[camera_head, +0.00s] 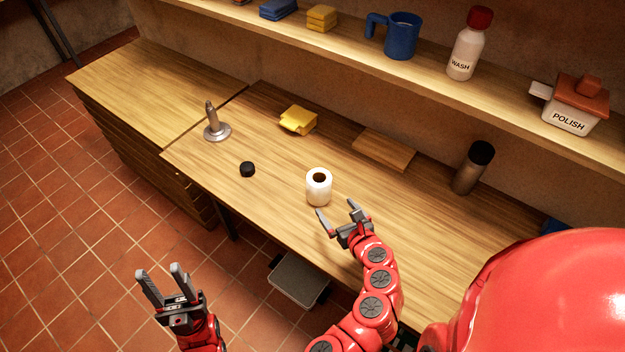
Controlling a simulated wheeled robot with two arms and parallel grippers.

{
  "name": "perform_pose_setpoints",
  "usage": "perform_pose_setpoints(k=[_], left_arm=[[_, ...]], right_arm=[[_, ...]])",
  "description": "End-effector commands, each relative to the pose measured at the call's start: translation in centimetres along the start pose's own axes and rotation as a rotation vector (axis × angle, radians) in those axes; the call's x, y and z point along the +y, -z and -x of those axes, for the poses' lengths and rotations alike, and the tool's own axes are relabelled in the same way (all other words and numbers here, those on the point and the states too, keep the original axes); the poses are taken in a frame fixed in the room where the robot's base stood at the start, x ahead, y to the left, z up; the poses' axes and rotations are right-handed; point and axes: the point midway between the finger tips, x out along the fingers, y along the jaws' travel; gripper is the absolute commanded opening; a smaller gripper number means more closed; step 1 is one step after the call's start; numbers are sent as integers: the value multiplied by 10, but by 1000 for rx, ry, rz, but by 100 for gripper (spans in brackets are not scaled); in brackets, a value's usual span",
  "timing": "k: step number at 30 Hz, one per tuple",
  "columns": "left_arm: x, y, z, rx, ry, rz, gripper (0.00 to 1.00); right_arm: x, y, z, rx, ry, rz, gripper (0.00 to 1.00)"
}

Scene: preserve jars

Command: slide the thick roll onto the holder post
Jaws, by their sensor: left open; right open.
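The thick roll (318,192) is white with a dark hole in its top. It stands upright on the wooden table near the middle. The holder post (211,115) is a grey upright peg on a round metal base, standing bare at the table's left end. My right gripper (335,214) is open and empty, just in front of the roll on its near right side. I cannot tell whether a fingertip touches the roll. My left gripper (162,277) is open and empty, in front of the table's near edge, over the tiled floor in the picture.
A small black cap-like piece (247,169) lies between post and roll. A folded yellow cloth (298,120), a wooden board (384,149) and a dark-capped bottle (473,168) are at the back. A shelf (350,58) holding several items overhangs the rear. The table between post and roll is mostly clear.

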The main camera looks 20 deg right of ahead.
Motion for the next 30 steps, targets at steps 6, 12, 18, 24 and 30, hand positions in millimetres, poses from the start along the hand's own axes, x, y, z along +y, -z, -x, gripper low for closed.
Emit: perform_pose_setpoints(k=[6,12,18,24,30], left_arm=[[0,1,-5,0,0,0,50],[-1,2,-12,0,0,0,50],[-1,3,-18,0,0,0,50],[-1,3,-20,0,0,0,50],[-1,4,-26,0,0,0,50]], right_arm=[[-2,-1,-37,1,3,5,100],[-2,-3,-69,-1,4,8,100],[-2,-3,-97,0,2,8,100],[-3,0,-109,0,8,5,100],[-1,-3,-122,1,3,10,100]])
